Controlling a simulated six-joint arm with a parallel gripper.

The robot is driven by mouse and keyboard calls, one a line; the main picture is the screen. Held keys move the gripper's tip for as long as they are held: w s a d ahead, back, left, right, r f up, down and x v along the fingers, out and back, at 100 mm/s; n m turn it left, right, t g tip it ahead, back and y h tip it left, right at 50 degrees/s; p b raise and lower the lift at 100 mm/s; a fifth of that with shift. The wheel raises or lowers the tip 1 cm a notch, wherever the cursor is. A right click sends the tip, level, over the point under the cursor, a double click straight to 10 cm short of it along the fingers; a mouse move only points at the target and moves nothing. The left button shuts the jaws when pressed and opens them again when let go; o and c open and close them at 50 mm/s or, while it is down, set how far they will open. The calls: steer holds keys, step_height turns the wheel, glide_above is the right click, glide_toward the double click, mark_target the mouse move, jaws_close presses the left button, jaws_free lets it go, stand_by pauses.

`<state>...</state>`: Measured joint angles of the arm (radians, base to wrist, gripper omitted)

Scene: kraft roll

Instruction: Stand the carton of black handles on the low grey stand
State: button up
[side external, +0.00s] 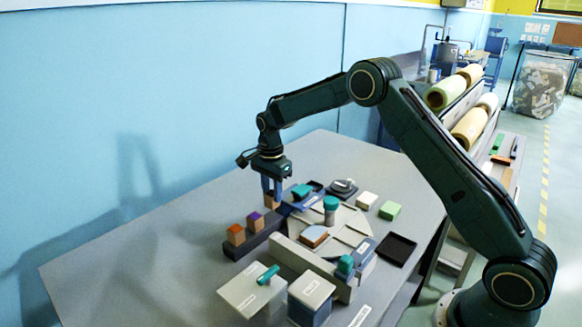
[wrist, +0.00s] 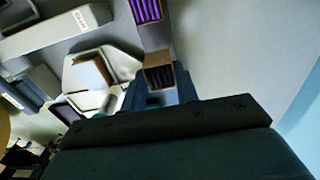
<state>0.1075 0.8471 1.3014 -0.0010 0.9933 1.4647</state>
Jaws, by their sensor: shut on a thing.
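My gripper (side external: 271,190) points down over the far end of a low dark grey stand (side external: 240,249), its blue fingers shut on a small brown carton (side external: 271,201). In the wrist view the carton (wrist: 158,77) sits upright between the fingers, open side up, with dark contents. Two other cartons stand on the stand in a row: one with orange contents (side external: 236,235) and one with purple contents (side external: 255,221). The purple one (wrist: 146,10) also shows in the wrist view. The held carton is in line with them; I cannot tell whether its base touches the stand.
A long light grey bar (side external: 303,260) and boxes (side external: 311,295) are nearer. A green block (side external: 390,210) and a black tray (side external: 397,249) are at right. The table's left side is clear.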

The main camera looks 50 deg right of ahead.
steer(key=shift+f, duration=1.15)
steer(key=shift+f, duration=0.8)
stand_by(2.0)
steer(key=o, duration=1)
step_height(320, 180, up, 14)
steer(key=shift+f, duration=0.1)
